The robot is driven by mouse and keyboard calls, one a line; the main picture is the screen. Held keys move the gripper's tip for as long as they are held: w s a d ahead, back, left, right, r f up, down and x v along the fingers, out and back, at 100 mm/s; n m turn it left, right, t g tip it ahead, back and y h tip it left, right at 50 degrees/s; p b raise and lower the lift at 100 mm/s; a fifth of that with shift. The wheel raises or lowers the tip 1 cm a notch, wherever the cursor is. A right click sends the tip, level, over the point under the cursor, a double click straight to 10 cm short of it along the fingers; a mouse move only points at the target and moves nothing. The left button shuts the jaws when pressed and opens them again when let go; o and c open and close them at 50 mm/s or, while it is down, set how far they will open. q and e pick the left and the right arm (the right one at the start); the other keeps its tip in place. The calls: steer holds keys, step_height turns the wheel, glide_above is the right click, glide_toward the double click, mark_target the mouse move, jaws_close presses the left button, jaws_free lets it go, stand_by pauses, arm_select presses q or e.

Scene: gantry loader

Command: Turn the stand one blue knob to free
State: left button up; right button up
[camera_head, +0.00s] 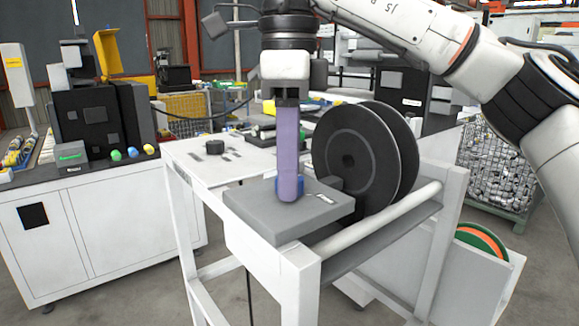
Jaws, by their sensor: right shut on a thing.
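The blue knob (281,187) sits on top of the grey block (262,220) at the front of the white stand. Only slivers of it show on either side of my fingertips, so its pointer and angle are hidden. My right gripper (288,196) points straight down from above, with long purple fingers. Its fingers are shut on the blue knob, low and close to the block's top. A small white label (326,198) lies on the block just right of the knob. My left gripper is not in view.
A large black reel (350,150) stands on the stand right behind the knob. A white roller bar (385,216) runs along the stand's right side. A white cabinet (90,230) with a black machine and coloured buttons stands left. A wire bin (497,165) stands right.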

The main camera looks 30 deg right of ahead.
steer(key=m, duration=0.3)
steer(key=shift+m, duration=2.1)
steer(key=o, duration=1.1)
steer(key=shift+c, duration=0.2)
step_height(320, 180, up, 10)
steer(key=shift+r, duration=0.2)
